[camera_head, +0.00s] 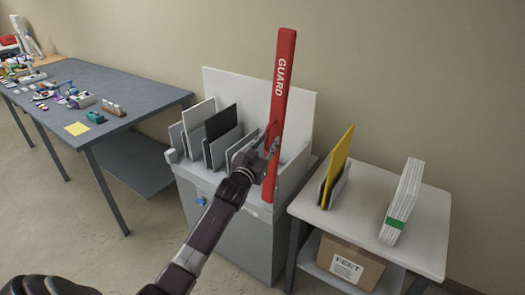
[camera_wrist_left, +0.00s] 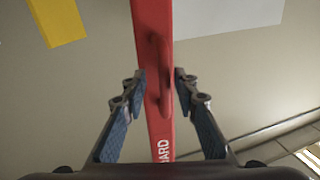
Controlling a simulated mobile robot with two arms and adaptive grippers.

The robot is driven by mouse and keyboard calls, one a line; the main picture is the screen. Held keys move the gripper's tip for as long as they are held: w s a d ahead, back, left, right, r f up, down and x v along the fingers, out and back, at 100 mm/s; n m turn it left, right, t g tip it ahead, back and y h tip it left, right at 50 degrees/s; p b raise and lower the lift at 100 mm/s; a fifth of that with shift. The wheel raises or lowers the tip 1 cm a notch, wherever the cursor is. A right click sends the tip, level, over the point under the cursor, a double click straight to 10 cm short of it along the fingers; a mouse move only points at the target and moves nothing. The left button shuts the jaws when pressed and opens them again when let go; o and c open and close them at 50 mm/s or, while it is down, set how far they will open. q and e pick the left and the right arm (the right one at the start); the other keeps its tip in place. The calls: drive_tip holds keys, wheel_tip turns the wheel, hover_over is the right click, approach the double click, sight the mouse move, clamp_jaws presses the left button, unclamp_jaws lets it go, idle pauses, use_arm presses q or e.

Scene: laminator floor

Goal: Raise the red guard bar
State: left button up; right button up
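The red guard bar (camera_head: 283,90), marked GUARD, stands nearly upright, leaning slightly right, at the front of the grey cabinet machine (camera_head: 245,235). My left gripper (camera_head: 269,150) is at the bar's middle, by its handle. In the left wrist view the red guard bar (camera_wrist_left: 153,25) runs between the two fingers of my left gripper (camera_wrist_left: 160,84). The fingers are spread, one on each side of the bar's red handle (camera_wrist_left: 165,75). I see a gap between the fingers and the handle. My right gripper is not in view.
Grey and black panels (camera_head: 222,135) stand in the machine's top. To the right, a white table (camera_head: 360,205) carries a yellow panel (camera_head: 338,160) and a white stack with a green band (camera_head: 402,200); a cardboard box (camera_head: 348,262) sits below. A grey workbench (camera_head: 125,85) with small items stands left.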

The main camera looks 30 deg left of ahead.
use_arm(q)
drive_tip(key=s+d, duration=0.2)
drive_tip(key=s, duration=0.9)
drive_tip(key=shift+d, duration=0.2)
drive_tip(key=shift+f, duration=0.1)
